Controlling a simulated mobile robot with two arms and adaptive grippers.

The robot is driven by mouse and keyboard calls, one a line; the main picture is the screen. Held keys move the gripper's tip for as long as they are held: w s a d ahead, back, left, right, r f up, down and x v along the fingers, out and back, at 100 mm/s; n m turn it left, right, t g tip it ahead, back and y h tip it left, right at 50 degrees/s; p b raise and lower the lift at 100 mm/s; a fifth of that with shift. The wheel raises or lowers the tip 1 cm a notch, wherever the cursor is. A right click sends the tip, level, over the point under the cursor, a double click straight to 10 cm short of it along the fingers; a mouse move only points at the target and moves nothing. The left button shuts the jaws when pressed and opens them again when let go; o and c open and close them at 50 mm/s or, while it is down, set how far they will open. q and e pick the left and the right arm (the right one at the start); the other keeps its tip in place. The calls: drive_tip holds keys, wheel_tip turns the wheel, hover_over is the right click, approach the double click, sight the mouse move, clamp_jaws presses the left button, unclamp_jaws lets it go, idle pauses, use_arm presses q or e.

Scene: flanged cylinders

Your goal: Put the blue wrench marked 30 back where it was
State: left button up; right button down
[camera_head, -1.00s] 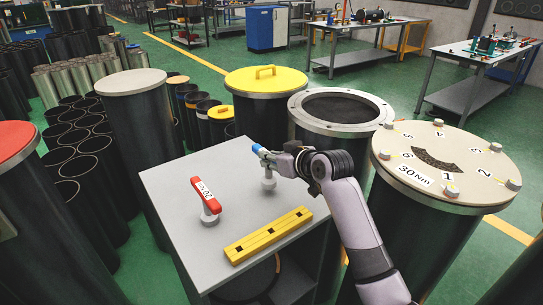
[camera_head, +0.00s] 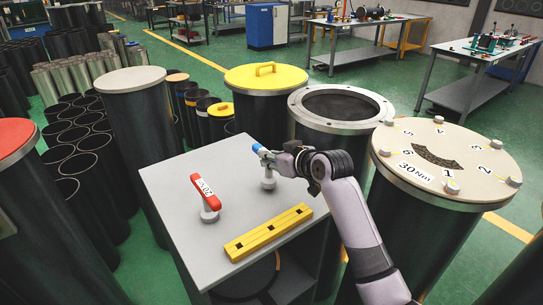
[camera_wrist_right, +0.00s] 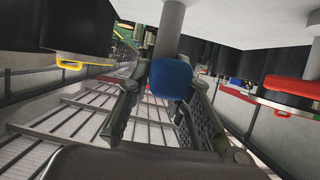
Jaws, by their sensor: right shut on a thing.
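The blue wrench (camera_head: 257,148) is at the back of the grey-white table (camera_head: 180,185). Its grey socket end (camera_head: 268,183) points down at the tabletop; I cannot tell if it touches. My right gripper (camera_head: 268,155) is shut on this wrench. In the right wrist view, the blue handle end (camera_wrist_right: 171,77) and grey shaft (camera_wrist_right: 168,35) show between the fingers of my right gripper (camera_wrist_right: 165,90). The 30 mark is not visible. A red wrench (camera_head: 205,190) marked 20 stands on the table to the left. My left gripper is not in view.
A yellow bar with dark square holes (camera_head: 268,232) lies at the table's front right. A flanged cylinder marked 30 Nm (camera_head: 445,150), with numbered bolts, stands right. An open flanged cylinder (camera_head: 342,108) and a yellow-lidded one (camera_head: 266,78) stand behind. The table's middle is clear.

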drive_tip(key=shift+f+b, duration=0.3)
drive_tip(key=shift+f, duration=0.6)
drive_tip(key=c, duration=1.5)
unclamp_jaws()
drive_tip(key=shift+o, duration=0.7)
drive_tip(key=shift+f, duration=0.1)
drive_tip(key=shift+s, duration=0.1)
drive_tip(key=v, duration=1.2)
